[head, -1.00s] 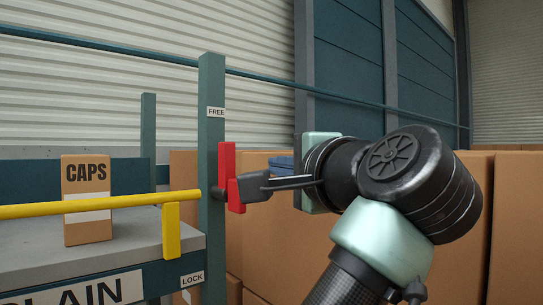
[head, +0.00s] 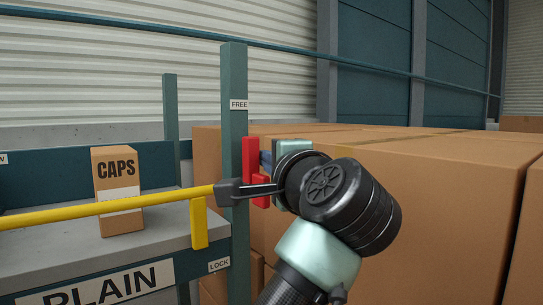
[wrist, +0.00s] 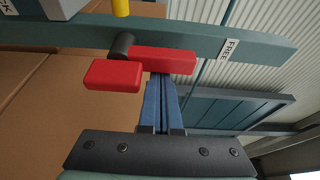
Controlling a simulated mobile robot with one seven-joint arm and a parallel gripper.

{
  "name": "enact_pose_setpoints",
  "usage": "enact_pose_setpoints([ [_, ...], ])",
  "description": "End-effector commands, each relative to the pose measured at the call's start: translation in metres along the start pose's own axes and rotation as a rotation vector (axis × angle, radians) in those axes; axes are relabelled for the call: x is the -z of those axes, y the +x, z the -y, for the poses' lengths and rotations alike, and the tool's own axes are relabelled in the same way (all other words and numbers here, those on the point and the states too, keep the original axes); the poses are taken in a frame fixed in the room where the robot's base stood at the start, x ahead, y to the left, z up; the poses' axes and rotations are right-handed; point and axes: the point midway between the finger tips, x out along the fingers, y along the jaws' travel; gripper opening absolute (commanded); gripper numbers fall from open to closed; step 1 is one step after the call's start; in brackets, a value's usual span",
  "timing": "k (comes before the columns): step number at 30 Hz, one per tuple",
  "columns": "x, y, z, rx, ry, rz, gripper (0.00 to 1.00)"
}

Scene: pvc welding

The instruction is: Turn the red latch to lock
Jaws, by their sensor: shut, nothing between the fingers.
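The red latch (head: 249,157) is on the side of the green post (head: 235,75), its long bar upright toward the FREE label (head: 239,104). The LOCK label (head: 219,265) is lower down. In the wrist view the latch (wrist: 165,60) has a dark pivot (wrist: 125,46) and a nearer red block. My gripper (wrist: 160,78) is shut and empty, its blue fingertips at the edge of the bar near its FREE end; I cannot tell if they touch. In the head view my gripper (head: 264,158) is just right of the latch, partly hidden by my wrist parts.
A yellow rail (head: 150,201) with a yellow tab (head: 199,222) runs left from the post. A CAPS box (head: 118,190) stands on the grey shelf (head: 165,238). Large cardboard boxes (head: 440,190) fill the space right of and behind my arm.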

Motion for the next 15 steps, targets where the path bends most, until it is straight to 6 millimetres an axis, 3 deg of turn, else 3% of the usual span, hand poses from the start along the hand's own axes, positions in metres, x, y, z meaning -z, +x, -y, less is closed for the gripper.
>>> enact_pose_setpoints([
  [15, -0.0027, -0.001, 0.0002, 0.022, -0.062, 0.0, 0.0],
])
